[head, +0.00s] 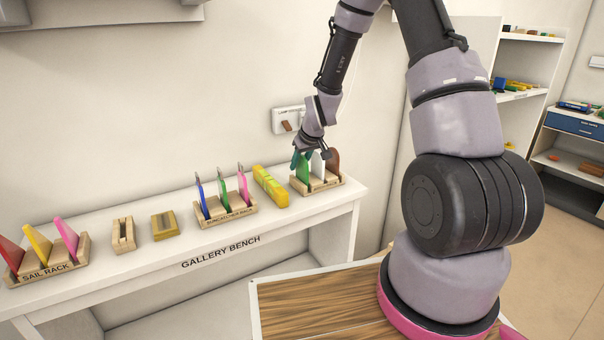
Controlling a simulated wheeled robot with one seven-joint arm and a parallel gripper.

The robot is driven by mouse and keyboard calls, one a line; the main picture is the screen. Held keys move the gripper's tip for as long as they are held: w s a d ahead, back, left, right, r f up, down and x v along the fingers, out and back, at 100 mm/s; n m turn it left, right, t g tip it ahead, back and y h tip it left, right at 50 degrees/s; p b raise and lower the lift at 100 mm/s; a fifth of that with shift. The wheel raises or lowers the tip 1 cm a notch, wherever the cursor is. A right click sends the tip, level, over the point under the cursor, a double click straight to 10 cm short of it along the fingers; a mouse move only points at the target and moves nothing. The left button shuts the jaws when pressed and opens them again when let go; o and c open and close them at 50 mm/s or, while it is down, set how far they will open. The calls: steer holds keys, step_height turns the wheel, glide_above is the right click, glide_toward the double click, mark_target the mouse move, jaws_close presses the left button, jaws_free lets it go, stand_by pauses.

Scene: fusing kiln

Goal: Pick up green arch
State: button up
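A green upright piece (303,172), which looks like the green arch, stands in the leftmost slot of the wooden rack (325,185) at the right end of the gallery bench. A white piece (317,168) and a brown rounded piece (333,162) stand beside it in the same rack. My gripper (310,156) points down at the top of the green piece, and a teal part shows at its left. The gripper overlaps the top of the green piece, so contact and finger spacing are unclear.
The suncatcher rack (228,214) holds blue, green and pink pieces. A yellow patterned block (270,187) lies between the racks. A wall outlet (288,119) is behind my gripper.

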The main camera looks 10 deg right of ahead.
jaws_close()
stand_by(1.2)
